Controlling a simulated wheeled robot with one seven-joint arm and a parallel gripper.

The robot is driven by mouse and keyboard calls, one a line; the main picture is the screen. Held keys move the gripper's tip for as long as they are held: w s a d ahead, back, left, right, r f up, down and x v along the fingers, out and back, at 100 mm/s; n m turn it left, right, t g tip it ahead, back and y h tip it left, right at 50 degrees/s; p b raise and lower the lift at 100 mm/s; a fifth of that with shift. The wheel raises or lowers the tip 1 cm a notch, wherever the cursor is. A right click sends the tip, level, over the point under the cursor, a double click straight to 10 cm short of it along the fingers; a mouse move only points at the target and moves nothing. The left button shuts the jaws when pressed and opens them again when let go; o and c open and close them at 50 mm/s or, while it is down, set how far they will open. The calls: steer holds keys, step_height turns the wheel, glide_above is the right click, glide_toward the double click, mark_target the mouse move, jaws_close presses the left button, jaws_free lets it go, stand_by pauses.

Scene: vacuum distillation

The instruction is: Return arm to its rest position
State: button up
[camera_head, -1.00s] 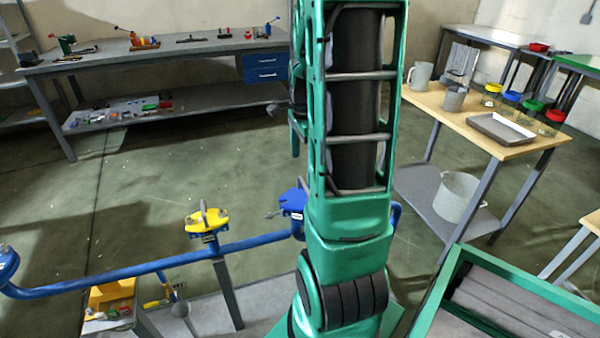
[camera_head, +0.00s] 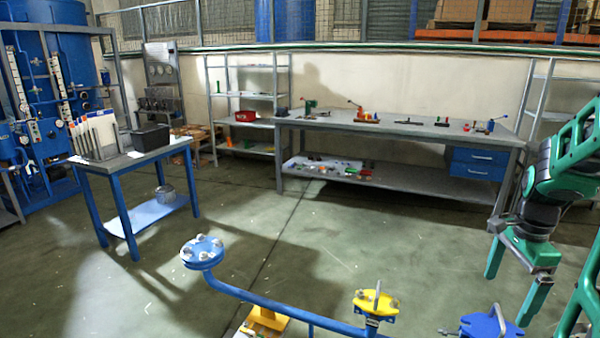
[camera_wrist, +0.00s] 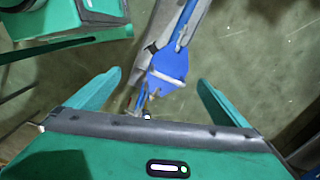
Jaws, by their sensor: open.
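My green gripper (camera_head: 515,287) hangs at the right of the head view, its two fingers spread apart with nothing between them. It is above the floor, near the blue valve (camera_head: 487,324) at the bottom edge. In the wrist view my gripper (camera_wrist: 160,92) shows both fingers wide apart, and the blue valve (camera_wrist: 167,68) lies below and beyond them. My green arm (camera_head: 570,170) is folded at the right edge of the head view, and part of it is cut off.
A blue pipe (camera_head: 285,307) with a yellow valve (camera_head: 376,302) and a round blue flange (camera_head: 202,251) runs along the front. A long workbench (camera_head: 400,128) stands at the back. A blue-legged table (camera_head: 130,158) stands left. The middle floor is clear.

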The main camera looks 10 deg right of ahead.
steer(key=s+a+r+n, duration=0.3)
steer(key=s+a+n, duration=0.9)
steer(key=a+n, duration=0.1)
steer(key=shift+r+n, duration=0.2)
steer(key=shift+n, duration=0.7)
